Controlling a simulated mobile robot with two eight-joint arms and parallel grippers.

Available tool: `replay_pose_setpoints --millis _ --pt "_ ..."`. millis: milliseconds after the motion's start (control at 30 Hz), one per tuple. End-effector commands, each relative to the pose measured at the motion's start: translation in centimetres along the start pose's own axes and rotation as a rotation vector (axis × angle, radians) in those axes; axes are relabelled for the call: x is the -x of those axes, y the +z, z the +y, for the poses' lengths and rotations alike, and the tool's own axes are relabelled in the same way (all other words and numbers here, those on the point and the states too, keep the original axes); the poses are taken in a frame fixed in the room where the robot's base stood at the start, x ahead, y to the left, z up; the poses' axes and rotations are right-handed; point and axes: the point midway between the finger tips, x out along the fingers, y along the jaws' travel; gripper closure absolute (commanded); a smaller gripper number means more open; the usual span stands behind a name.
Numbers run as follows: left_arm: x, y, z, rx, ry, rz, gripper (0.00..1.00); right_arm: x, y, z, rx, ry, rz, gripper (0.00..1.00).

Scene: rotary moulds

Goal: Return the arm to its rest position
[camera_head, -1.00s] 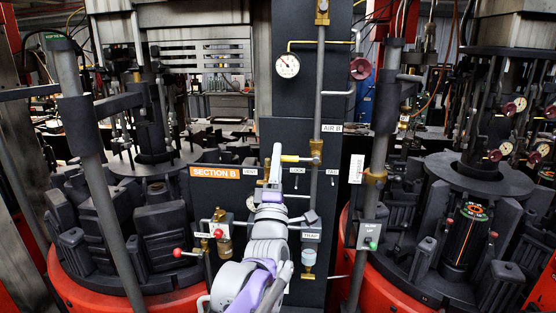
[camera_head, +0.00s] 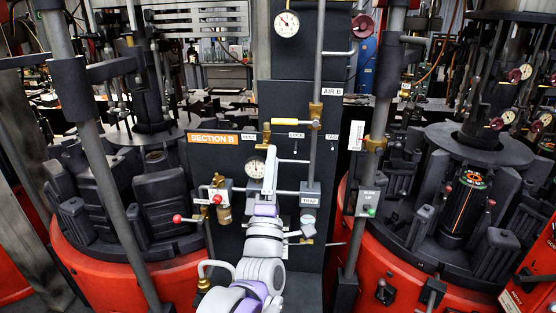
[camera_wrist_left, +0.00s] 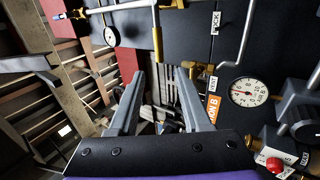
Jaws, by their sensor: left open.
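My left arm comes up from the bottom middle of the head view. Its left gripper (camera_head: 271,168) points up in front of the dark panel (camera_head: 290,98). In the left wrist view the two grey fingers of the left gripper (camera_wrist_left: 160,76) stand apart with nothing between them. A yellow-handled valve (camera_head: 298,124) is on the panel just above the fingers, and a small gauge (camera_head: 256,167) shows beside them. I cannot tell how far the fingertips are from the panel. My right gripper is not in view.
Red-based mould machines stand on both sides, the left one (camera_head: 110,265) and the right one (camera_head: 420,285). Slanted grey posts (camera_head: 105,180) and (camera_head: 372,165) flank the panel. A red-knobbed lever (camera_head: 178,218) and trap valve (camera_head: 310,195) sit close to the arm.

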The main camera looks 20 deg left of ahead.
Motion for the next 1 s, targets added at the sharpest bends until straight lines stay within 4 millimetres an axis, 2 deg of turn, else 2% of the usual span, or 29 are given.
replay_pose_setpoints --millis 267,367,467,567,667,733,800,900,1000 --pt "0.5 0.4 -0.7 -0.043 -0.046 -0.028 0.52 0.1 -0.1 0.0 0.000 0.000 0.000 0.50" --pt "2.0 1.5 -2.5 -0.157 -0.164 -0.106 0.52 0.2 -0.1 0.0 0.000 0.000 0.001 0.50" --pt "5.4 2.8 -5.7 -0.345 -0.338 -0.250 0.52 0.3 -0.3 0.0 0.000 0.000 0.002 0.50" --pt "10.5 3.6 -9.1 -0.556 -0.519 -0.439 0.52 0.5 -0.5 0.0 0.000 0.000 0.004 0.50" --pt "16.7 3.6 -12.1 -0.758 -0.680 -0.656 0.52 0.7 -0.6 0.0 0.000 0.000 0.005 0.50" --pt "21.5 3.0 -13.8 -0.888 -0.782 -0.823 0.52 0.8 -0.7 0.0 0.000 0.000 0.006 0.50" --pt "26.3 2.1 -15.0 -1.000 -0.870 -0.993 0.52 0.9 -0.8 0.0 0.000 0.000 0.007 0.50" --pt "32.2 0.6 -15.8 -1.118 -0.965 -1.215 0.52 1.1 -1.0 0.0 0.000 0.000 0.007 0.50" --pt "36.6 -0.8 -16.1 -1.187 -1.025 -1.386 0.52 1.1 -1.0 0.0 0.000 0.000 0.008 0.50"
